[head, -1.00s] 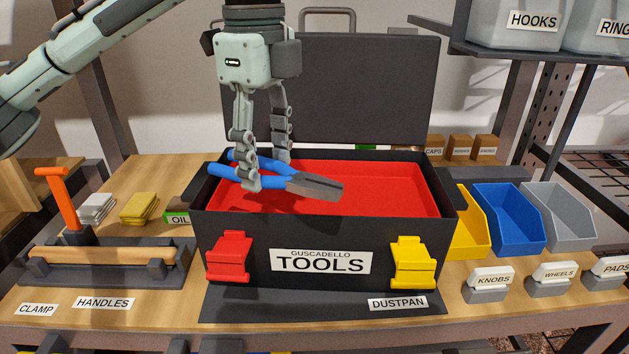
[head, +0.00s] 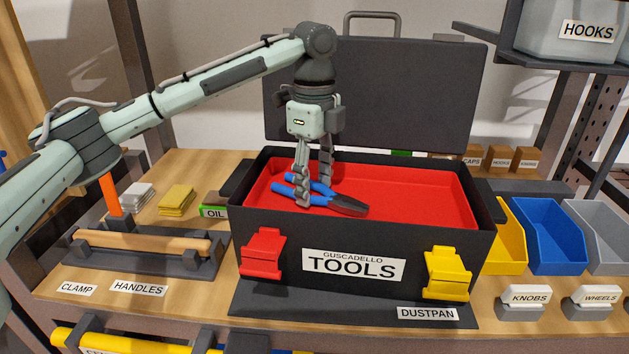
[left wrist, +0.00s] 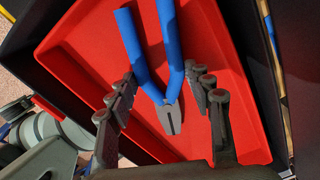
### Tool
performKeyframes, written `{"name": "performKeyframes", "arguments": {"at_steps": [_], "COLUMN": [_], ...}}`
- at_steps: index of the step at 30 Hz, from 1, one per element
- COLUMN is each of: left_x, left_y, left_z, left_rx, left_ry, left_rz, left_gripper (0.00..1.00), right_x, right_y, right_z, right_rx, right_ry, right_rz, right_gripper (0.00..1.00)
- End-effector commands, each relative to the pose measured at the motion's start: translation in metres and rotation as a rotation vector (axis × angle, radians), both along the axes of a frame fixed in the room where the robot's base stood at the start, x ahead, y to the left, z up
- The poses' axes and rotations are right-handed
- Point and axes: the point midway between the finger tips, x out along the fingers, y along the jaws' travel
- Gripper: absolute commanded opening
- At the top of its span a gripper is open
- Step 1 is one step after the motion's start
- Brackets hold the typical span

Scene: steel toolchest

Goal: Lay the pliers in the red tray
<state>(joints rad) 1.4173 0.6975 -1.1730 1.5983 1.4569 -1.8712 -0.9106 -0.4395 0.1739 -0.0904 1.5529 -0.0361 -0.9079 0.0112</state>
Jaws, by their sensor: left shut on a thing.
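The pliers (head: 348,205), with blue handles and grey jaws, are over the left part of the red tray (head: 420,195) inside the black toolbox (head: 290,240). My left gripper (head: 314,191) points down over the tray and is shut on the pliers by the blue handles. In the left wrist view the pliers (left wrist: 170,116) lie between the fingers (left wrist: 163,100), over the red tray (left wrist: 75,60). I cannot tell whether the pliers touch the tray floor. My right gripper is not in view.
The open lid (head: 370,95) stands behind the toolbox. Yellow (head: 508,235), blue (head: 548,237) and grey bins stand to the right. A wooden handle (head: 145,242) in a dark holder and an OIL label are left. The tray's right part is clear.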

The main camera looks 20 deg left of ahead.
Motion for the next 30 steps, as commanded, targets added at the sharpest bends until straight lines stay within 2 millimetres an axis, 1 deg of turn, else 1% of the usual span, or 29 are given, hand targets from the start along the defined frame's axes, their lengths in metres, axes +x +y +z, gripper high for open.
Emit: {"name": "performKeyframes", "arguments": {"at_steps": [3, 9, 10, 15, 25, 28, 30], "left_x": [0.000, 0.000, 0.000, 0.000, 0.000, 0.000, 0.001], "left_y": [0.000, 0.000, 0.000, 0.000, 0.000, -0.001, -0.001], "left_z": [0.000, -0.002, -0.003, -0.003, 0.000, 0.010, 0.021], "left_rx": [-0.002, -0.001, 0.000, 0.000, 0.000, -0.002, -0.002], "left_ry": [-0.003, -0.001, -0.001, -0.001, -0.002, -0.003, -0.004], "left_rz": [0.000, 0.000, 0.000, 0.000, 0.000, 0.000, -0.001], "left_gripper": [0.13, 0.13, 0.52, 0.72, 0.72, 0.72, 0.72], "right_x": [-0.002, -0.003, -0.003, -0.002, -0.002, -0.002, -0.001], "right_y": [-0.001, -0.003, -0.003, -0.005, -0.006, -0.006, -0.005], "right_z": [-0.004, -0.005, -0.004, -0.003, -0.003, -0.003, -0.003], "right_rx": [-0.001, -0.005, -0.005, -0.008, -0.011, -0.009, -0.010], "right_ry": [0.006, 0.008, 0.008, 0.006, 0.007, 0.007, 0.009], "right_rz": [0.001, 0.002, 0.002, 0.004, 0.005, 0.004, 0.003], "right_gripper": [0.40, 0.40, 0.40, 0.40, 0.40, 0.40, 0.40]}}
